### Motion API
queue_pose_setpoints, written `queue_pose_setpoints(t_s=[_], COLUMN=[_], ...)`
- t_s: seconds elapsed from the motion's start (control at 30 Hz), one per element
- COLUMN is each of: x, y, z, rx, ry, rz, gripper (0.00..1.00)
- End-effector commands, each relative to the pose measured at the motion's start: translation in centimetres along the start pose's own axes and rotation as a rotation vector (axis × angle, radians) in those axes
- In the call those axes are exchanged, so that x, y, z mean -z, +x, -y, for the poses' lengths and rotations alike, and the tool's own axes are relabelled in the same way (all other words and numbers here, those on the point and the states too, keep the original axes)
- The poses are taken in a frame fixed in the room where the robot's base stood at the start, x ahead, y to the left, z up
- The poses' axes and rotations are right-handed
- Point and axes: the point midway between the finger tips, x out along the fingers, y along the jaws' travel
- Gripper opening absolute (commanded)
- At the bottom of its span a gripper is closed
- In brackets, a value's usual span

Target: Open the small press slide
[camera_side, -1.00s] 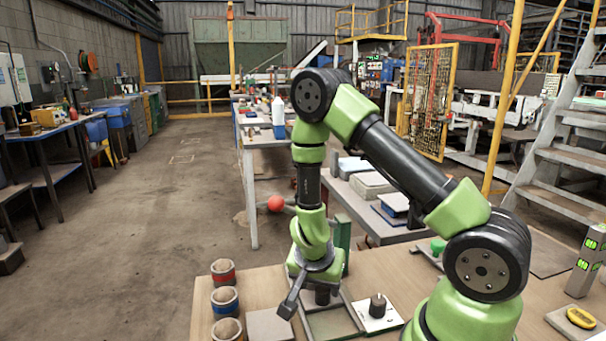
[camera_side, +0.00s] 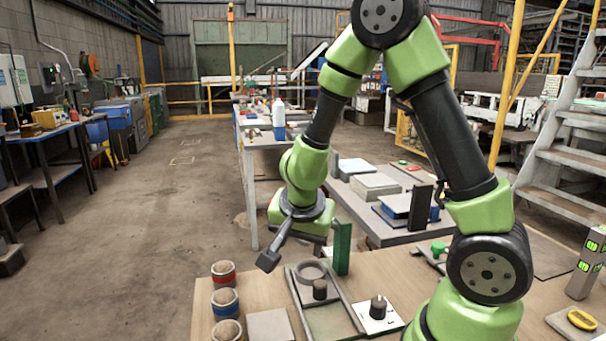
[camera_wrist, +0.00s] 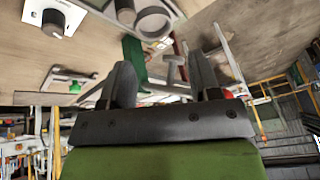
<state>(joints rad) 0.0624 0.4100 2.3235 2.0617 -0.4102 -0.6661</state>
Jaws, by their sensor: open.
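The upright also shows in the wrist view (camera_wrist: 132,57). A grey ring (camera_side: 310,272) and a black cylinder (camera_side: 320,290) stand at a grey-framed tray (camera_side: 345,322) in front of it. A red piece (camera_wrist: 238,147) shows partly behind the right finger. I cannot tell which part is the press slide.
A white plate with a black knob (camera_side: 378,308) lies right of the tray. Several banded cups (camera_side: 225,302) and a grey block (camera_side: 270,326) are to its left. A green-handled fixture (camera_side: 438,248) is at the right. Behind stands a bench with boxes (camera_side: 375,187).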

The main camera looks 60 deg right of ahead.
Motion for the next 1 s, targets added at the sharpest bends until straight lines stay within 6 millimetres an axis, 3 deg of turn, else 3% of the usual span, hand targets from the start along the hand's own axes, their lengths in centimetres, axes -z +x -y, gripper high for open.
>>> queue_pose_setpoints(t_s=[0.2, 0.5, 0.77, 1.0], x=[0.2, -0.6, -2.1, -3.8], y=[-3.3, -8.9, -14.1, -17.9], z=[3.0, 5.7, 5.7, 3.8], rx=[0.224, 0.505, 0.692, 0.785], ry=[-0.047, -0.159, -0.303, -0.46], rz=[0.016, 0.069, 0.13, 0.177], gripper=[0.57, 0.57, 0.57, 0.57])
